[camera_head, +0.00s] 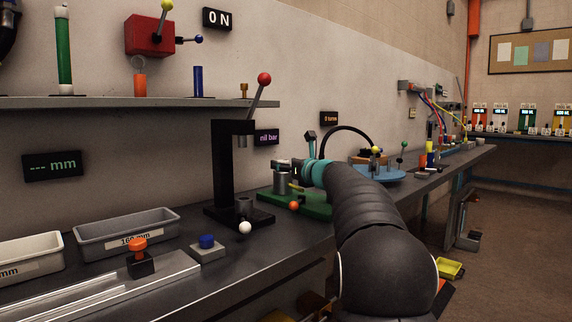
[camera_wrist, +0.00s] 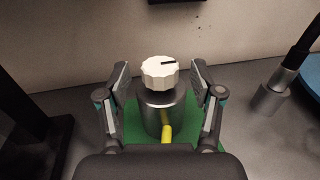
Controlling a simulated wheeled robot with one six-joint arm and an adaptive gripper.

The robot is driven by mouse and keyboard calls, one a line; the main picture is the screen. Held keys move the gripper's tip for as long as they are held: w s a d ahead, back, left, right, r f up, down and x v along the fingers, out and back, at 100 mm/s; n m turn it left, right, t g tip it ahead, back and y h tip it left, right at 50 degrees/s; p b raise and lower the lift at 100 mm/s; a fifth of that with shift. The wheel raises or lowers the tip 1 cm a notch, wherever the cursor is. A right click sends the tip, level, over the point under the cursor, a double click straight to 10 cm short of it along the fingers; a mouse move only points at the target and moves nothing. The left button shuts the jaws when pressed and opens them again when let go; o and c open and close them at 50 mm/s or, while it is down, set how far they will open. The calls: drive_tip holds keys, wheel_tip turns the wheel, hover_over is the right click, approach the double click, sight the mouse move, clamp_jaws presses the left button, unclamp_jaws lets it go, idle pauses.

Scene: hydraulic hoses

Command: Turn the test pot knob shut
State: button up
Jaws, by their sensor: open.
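In the wrist view the test pot knob (camera_wrist: 160,74) is white and faceted, with a black mark on top that points right. It sits on a grey metal pot (camera_wrist: 151,112) with a yellow lever (camera_wrist: 166,129) in front, on a green base (camera_wrist: 132,122). My gripper (camera_wrist: 160,70) is open, one finger on each side of the knob, with a visible gap on both sides. In the head view my gripper (camera_head: 293,164) is over the pot (camera_head: 281,183) on its green base (camera_head: 316,207). The knob is not clear there.
A black press (camera_head: 232,170) with a red-tipped lever stands left of the pot. A sign reading "nil bar" (camera_head: 266,137) hangs behind. A blue disc (camera_head: 378,173) lies to the right.

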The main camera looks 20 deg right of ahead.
drive_tip(key=c, duration=1.1)
drive_tip(key=shift+c, duration=0.2)
